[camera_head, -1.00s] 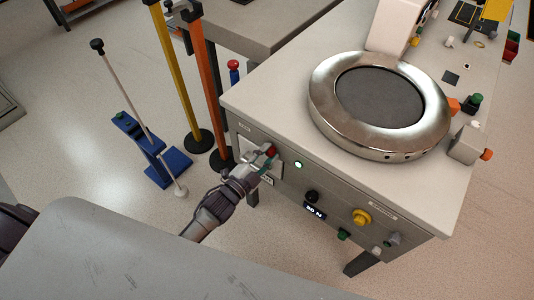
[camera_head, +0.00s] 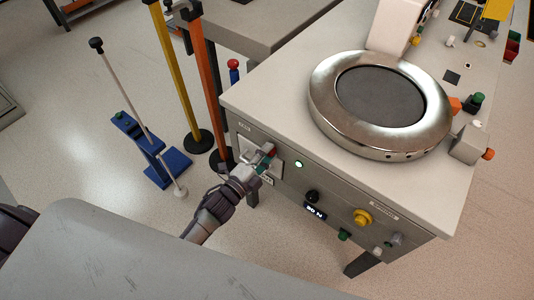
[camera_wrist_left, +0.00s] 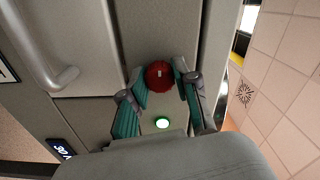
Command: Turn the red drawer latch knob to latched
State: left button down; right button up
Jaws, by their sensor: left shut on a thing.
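The red drawer latch knob (camera_head: 271,150) is on the front face of the machine bench, near its left corner. My left gripper (camera_head: 266,159) is at the knob, and its fingers partly hide it. In the left wrist view the round red knob (camera_wrist_left: 159,75), with a small pale mark, sits between the teal-padded fingers of the left gripper (camera_wrist_left: 160,88). The gripper is shut on the knob. The knob's turn angle is hard to read. My right gripper is not in view.
A lit green lamp (camera_head: 298,164) is beside the knob. A black knob (camera_head: 312,196), a display (camera_head: 315,211) and a yellow knob (camera_head: 362,217) are further right. A metal handle (camera_wrist_left: 50,60) shows in the wrist view. Orange (camera_head: 204,90) and yellow (camera_head: 177,80) posts stand left of the bench.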

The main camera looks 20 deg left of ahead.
pick_arm(q)
jog(key=c, duration=0.9)
grip_release()
jog(key=shift+o, duration=0.2)
jog(key=v, duration=1.2)
